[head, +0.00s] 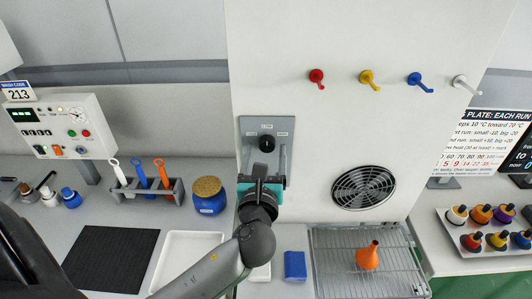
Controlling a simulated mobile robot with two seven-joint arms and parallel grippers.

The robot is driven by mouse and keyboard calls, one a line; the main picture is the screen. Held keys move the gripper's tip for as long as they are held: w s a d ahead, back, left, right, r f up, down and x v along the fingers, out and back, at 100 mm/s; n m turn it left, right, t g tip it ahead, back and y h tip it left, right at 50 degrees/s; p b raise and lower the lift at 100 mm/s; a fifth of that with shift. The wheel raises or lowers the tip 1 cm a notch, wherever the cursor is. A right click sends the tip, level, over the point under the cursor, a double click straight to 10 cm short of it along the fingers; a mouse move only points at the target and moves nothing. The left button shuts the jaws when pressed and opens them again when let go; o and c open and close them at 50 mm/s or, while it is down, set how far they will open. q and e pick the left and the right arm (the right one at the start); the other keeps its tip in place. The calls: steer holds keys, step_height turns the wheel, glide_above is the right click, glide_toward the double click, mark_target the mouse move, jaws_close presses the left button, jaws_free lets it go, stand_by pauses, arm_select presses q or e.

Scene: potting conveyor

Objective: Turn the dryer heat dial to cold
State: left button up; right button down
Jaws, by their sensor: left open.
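The dryer's heat dial is a black knob (266,143) on a grey panel (286,127) fixed to the white dryer front. Small labels sit around it, too small to read. My left gripper (265,180) is open, just below the knob in the picture, with teal parts showing on both sides. Its body hides the lower part of the panel. I cannot tell whether its fingers touch the knob. My right gripper is not in view.
Colored hooks (317,79) stick out from the dryer front above a round vent (364,188). A blue block (294,265), a white tray (176,258) and a brush rack (147,194) are nearby.

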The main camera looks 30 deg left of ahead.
arm_select(q)
steer(key=shift+w+a, duration=0.3)
steer(key=shift+w, duration=0.3)
steer(key=shift+c, duration=0.4)
jaws_close()
